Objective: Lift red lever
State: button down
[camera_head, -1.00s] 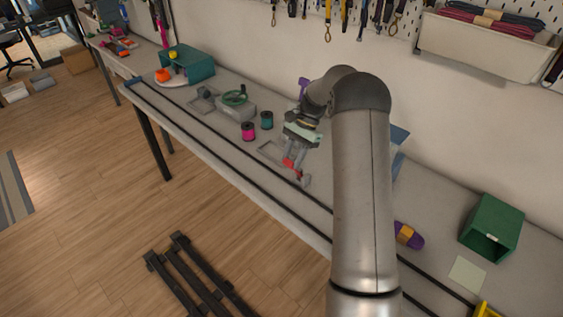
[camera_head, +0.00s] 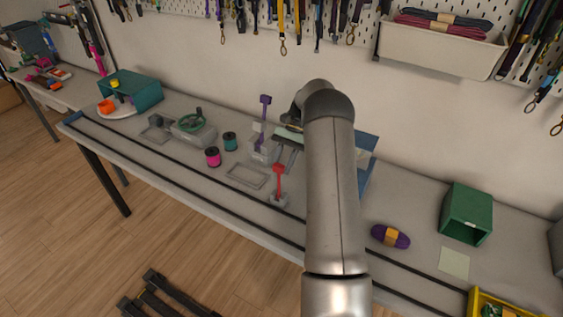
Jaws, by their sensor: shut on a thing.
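The red lever (camera_head: 279,182) stands nearly upright on its small grey base (camera_head: 279,200) near the front of the bench. My gripper (camera_head: 285,167) comes in from behind and to the right, with its grey fingers at the lever's top. The gripper is shut on the red lever's handle, though the exact contact is small and partly hidden. My arm hides part of the bench behind and to the right of the gripper.
A purple lever (camera_head: 263,120) stands upright just behind and left. A grey frame (camera_head: 248,176), pink spool (camera_head: 213,157) and teal spool (camera_head: 230,141) lie to the left. A purple yarn bundle (camera_head: 390,236) and green box (camera_head: 466,214) are on the right. Black rails run along the bench front.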

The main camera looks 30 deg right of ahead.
jog(key=shift+s+f, duration=0.2)
jog(key=shift+f, duration=0.25)
jog(key=c, duration=1.1)
grip_release()
jog(key=shift+o, duration=0.5)
jog(key=shift+w, duration=0.1)
jog(key=shift+r, duration=0.2)
jog(key=b+v, duration=0.2)
jog(key=v, duration=0.5)
jog(key=shift+w+d+r, duration=0.1)
